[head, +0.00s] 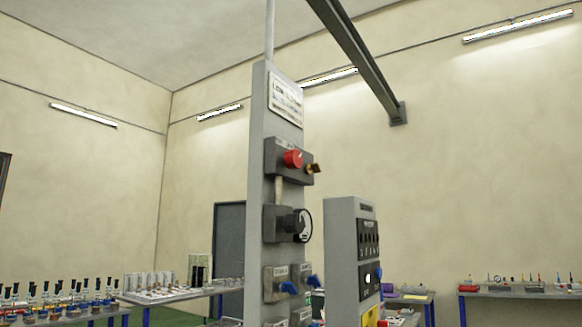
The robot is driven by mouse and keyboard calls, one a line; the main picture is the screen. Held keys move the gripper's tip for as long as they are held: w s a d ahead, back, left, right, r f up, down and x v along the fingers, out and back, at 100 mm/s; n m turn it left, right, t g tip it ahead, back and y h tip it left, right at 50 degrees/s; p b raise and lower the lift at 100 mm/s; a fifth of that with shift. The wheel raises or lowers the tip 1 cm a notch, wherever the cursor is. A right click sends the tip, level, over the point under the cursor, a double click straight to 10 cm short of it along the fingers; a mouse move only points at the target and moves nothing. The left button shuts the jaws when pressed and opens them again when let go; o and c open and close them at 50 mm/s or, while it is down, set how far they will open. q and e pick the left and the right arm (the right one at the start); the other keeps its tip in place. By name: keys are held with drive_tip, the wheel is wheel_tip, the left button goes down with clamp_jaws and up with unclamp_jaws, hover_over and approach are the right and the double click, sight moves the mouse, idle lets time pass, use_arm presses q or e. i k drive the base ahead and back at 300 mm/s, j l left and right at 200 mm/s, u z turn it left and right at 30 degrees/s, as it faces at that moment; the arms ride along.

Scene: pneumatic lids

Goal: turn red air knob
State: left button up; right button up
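The red air knob (293,159) shows in the head view on a dark block (275,163) high on the grey upright panel (256,200), just right of the middle. A small brass fitting (313,169) sticks out to its right. The knob's exact turn position is too small to read. No gripper shows in the head view.
Below the knob are a round gauge (303,225) and blue-handled valves (289,287). A shorter grey control box (343,262) stands to the right. Tables with parts stand at left (160,297) and right (520,294). A dark beam (358,55) crosses overhead.

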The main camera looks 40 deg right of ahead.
sight(293, 158)
drive_tip(key=z, duration=1.25)
